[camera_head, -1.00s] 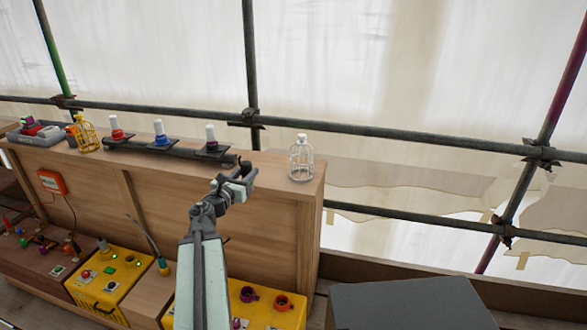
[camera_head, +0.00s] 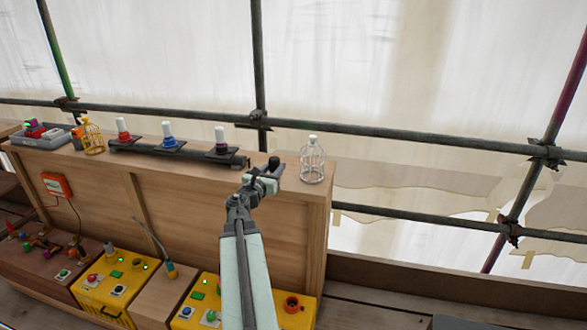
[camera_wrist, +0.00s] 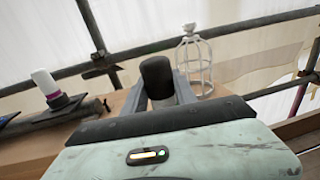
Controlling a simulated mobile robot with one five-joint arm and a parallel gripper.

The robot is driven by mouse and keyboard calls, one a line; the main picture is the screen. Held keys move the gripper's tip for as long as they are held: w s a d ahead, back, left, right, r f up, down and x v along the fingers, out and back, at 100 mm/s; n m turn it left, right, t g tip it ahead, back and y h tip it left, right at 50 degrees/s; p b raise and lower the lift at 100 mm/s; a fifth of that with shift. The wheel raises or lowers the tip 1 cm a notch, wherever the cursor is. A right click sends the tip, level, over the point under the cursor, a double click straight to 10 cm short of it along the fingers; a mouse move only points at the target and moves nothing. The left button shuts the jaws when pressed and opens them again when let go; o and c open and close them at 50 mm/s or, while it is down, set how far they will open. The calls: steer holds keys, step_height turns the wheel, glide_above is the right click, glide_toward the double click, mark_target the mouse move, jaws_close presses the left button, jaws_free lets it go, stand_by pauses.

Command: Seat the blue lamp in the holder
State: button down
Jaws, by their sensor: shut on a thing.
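A white lamp with a blue collar (camera_head: 168,138) stands upright on a dark plate of the black rack (camera_head: 185,155) on the wooden ledge, between a red-collared lamp (camera_head: 123,130) and a purple-collared one (camera_head: 221,140). My gripper (camera_head: 267,175) is at the ledge's front edge, right of the rack. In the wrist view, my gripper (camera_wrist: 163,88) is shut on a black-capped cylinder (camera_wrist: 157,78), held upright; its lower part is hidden. No blue shows on it. I cannot tell which part is the holder.
A yellow cage (camera_head: 92,138) and a grey tray (camera_head: 45,138) are at the left. Yellow control boxes (camera_head: 110,290) sit below. Scaffold poles run behind the ledge.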

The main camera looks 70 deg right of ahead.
steer(key=d+f+b, duration=0.1)
steer(key=d, duration=0.1)
steer(key=d+f+b, duration=0.2)
steer(key=d, duration=0.1)
steer(key=d+f+b, duration=0.1)
steer(key=d, duration=0.1)
steer(key=shift+s+d+f+b, duration=0.3)
steer(key=shift+s+d+f, duration=0.05)
steer(key=shift+f, duration=0.05)
steer(key=shift+a+r, duration=0.1)
steer(key=shift+r, duration=0.2)
steer(key=shift+f, duration=0.15)
steer(key=c, duration=1)
jaws_free()
